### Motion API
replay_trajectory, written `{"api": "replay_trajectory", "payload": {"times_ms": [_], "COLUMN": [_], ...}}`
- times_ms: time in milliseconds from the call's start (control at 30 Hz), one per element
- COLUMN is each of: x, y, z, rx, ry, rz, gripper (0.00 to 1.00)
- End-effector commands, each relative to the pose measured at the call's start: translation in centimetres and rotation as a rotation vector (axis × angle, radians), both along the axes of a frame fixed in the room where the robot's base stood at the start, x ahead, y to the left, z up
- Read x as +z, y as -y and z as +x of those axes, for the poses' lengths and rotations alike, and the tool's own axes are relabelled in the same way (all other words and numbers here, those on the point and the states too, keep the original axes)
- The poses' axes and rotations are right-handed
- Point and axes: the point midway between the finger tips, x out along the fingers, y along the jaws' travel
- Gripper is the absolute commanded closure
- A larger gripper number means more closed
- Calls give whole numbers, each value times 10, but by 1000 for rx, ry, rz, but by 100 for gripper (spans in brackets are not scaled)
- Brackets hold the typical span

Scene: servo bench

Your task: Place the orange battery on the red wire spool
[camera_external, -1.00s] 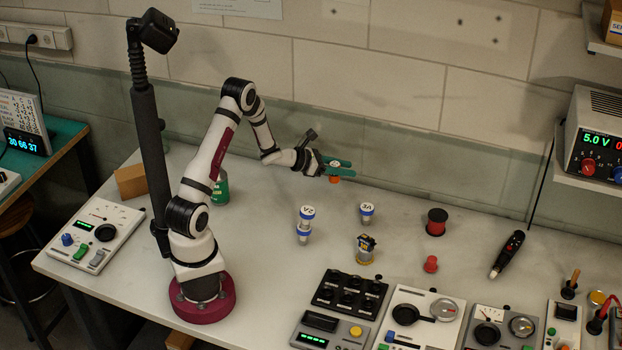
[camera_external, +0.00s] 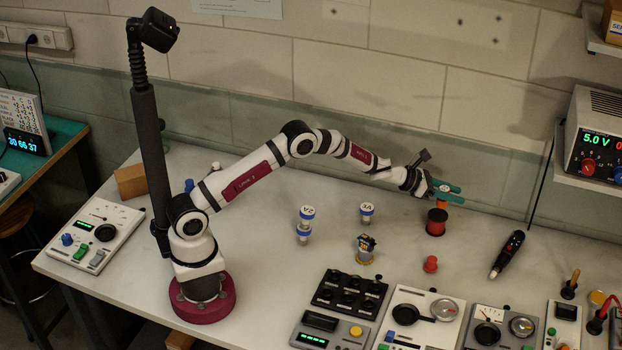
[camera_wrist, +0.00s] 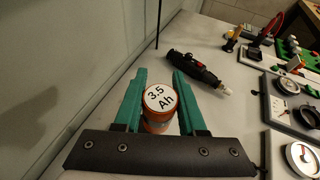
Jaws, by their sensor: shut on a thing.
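The orange battery (camera_external: 441,203) is upright between the green fingers of my gripper (camera_external: 447,191), which is shut on it. In the wrist view its white top, marked "3.5 Ah" (camera_wrist: 160,98), shows between the two fingers (camera_wrist: 162,105). The red wire spool (camera_external: 435,228), with a dark top, stands on the bench right under the battery. The battery's lower end appears at or just above the spool's top; I cannot tell whether they touch. In the wrist view the spool is hidden below the battery and gripper.
A black pen-like tool (camera_external: 507,254) lies to the right. Control panels (camera_external: 425,318) line the front edge. The wall is close behind.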

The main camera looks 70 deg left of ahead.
Motion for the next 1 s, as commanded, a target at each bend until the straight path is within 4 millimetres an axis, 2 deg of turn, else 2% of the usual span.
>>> {"api": "replay_trajectory", "payload": {"times_ms": [33,133,233,400,700,733,867,900,1000], "x": [-7,-14,-24,-55,-58,-58,-58,-58,-58], "y": [-9,-20,-22,-22,-22,-22,-22,-22,-22], "z": [6,13,14,14,14,14,14,14,14], "rx": [2,1,-1,-1,-1,0,-1,-1,-1], "ry": [1,1,-2,-2,0,0,0,0,0], "rz": [0,1,0,-1,0,0,0,0,0], "gripper": [100,100,100,100,100,56,33,30,30]}}
